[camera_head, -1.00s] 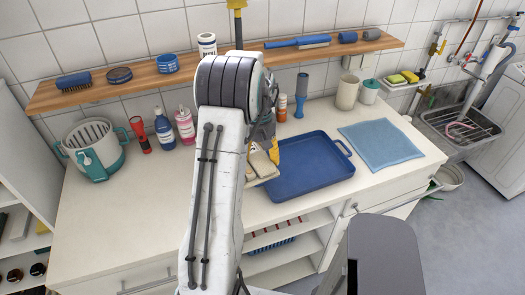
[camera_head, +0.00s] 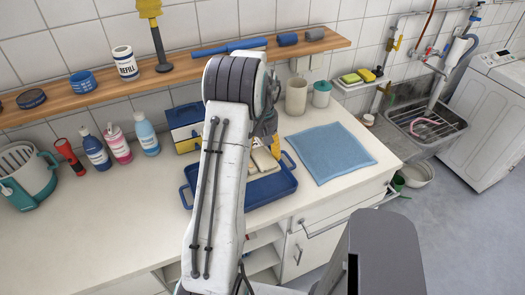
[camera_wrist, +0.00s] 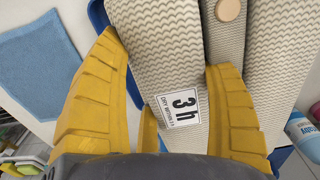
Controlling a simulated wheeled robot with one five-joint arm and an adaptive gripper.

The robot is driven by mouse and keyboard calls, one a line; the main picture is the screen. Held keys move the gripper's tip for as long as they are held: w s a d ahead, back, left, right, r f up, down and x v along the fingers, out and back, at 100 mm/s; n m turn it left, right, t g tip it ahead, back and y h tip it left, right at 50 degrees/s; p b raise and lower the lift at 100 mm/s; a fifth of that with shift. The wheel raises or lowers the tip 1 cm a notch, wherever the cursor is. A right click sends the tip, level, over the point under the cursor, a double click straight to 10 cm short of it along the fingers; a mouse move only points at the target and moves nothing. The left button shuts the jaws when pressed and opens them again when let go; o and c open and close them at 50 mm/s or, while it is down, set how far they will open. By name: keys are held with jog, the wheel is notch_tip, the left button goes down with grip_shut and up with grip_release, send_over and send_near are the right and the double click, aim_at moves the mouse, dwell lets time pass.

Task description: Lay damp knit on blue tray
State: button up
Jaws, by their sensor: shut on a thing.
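The damp knit is a cream ribbed, folded piece with a round button and a printed "3 h" label; it shows in the wrist view (camera_wrist: 165,65) and small in the head view (camera_head: 263,159). My gripper (camera_wrist: 178,90) has yellow fingers and is shut on the knit. In the head view my gripper (camera_head: 274,148) and the knit are in front of the blue tray (camera_head: 272,190), partly hidden by my arm. Blue tray edges (camera_wrist: 97,14) also show behind the knit in the wrist view. I cannot tell whether the knit touches the tray.
A light blue cloth (camera_head: 330,152) lies right of the tray. A blue and yellow box (camera_head: 186,125) stands behind the tray at left. Several bottles, including a pink one (camera_head: 118,146), stand further left. A wooden shelf (camera_head: 180,75) runs above. The left front counter is clear.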

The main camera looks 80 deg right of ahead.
jog(key=shift+w, duration=0.2)
jog(key=shift+s+d+f+b, duration=0.1)
jog(key=shift+d+f+b, duration=0.05)
jog(key=shift+f+b, duration=2)
jog(key=shift+f, duration=0.8)
jog(key=o, duration=1.2)
jog(key=shift+o, duration=0.2)
notch_tip(320, 180, up, 12)
